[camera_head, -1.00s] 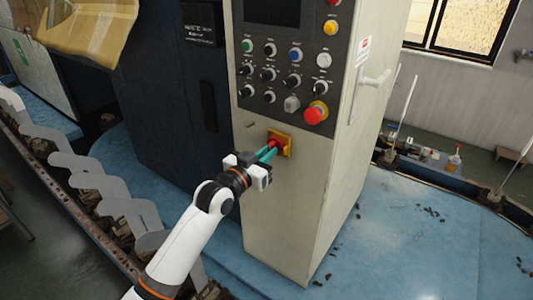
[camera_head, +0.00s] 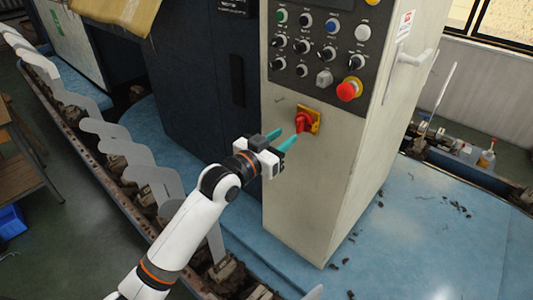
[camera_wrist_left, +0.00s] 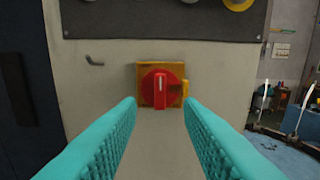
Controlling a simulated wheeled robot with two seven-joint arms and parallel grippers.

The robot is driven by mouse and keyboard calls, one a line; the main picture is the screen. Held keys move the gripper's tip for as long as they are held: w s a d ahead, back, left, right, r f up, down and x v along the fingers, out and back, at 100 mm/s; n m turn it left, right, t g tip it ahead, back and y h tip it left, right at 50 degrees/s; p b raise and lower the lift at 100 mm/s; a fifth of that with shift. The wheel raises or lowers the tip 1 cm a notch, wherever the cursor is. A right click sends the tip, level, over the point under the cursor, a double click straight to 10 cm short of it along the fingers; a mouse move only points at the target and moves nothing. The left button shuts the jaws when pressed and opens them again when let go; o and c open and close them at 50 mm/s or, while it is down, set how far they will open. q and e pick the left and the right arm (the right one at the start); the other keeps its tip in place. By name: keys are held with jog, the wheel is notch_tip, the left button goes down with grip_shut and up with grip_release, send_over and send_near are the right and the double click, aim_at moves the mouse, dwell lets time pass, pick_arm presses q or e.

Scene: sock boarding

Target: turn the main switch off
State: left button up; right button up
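The main switch is a red rotary knob (camera_head: 304,123) on a yellow square plate (camera_head: 316,116), on the front of the beige control cabinet (camera_head: 300,190). In the left wrist view the knob (camera_wrist_left: 161,90) sits centred, its white mark upright. My left gripper (camera_head: 284,139) has teal fingers, spread apart and empty. It is just in front of and slightly below the knob, apart from it. In the left wrist view the fingers (camera_wrist_left: 160,125) flank the space below the knob. My right gripper is in neither view.
Above the switch is a dark panel (camera_head: 320,45) with several knobs and a red emergency button (camera_head: 349,90). Grey sock forms (camera_head: 130,155) line the left. A blue platform (camera_head: 420,240) lies below right.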

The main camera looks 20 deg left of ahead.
pick_arm(q)
jog(key=b+v, duration=0.1)
jog(key=v, duration=0.6)
jog(key=shift+b, duration=0.35)
